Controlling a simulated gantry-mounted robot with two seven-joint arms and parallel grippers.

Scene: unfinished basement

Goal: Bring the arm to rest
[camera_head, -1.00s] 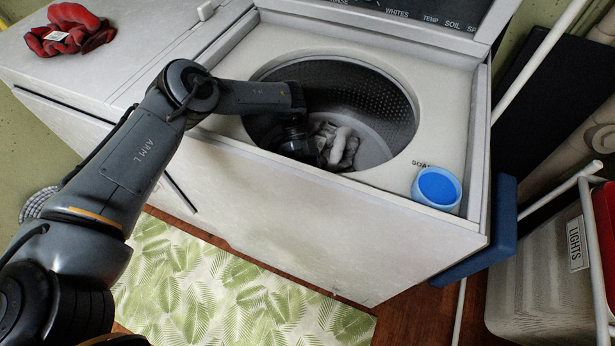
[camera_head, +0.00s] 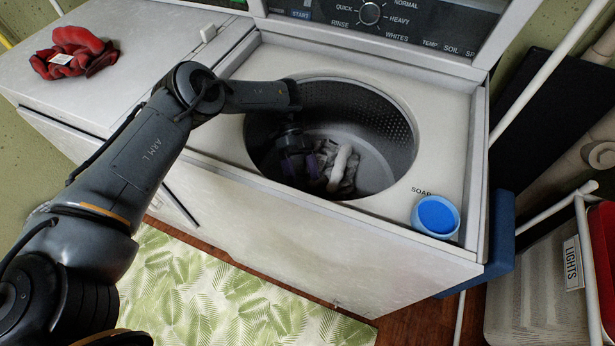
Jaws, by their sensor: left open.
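My left arm (camera_head: 140,160) reaches in from the left over the front edge of the open washer. My left gripper (camera_head: 307,180) points down inside the dark drum (camera_head: 385,130). It is open, beside a grey and white bundle of cloth (camera_head: 342,168) lying at the drum's bottom. Whether the fingertips touch the cloth is hard to tell in the shadow. My right gripper is not in view.
A blue cup of soap (camera_head: 436,216) stands on the washer's front right corner. A red cloth item (camera_head: 72,52) lies on the white top at the left. A basket marked LIGHTS (camera_head: 540,290) is at the right. A leaf-patterned mat (camera_head: 230,300) lies on the floor.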

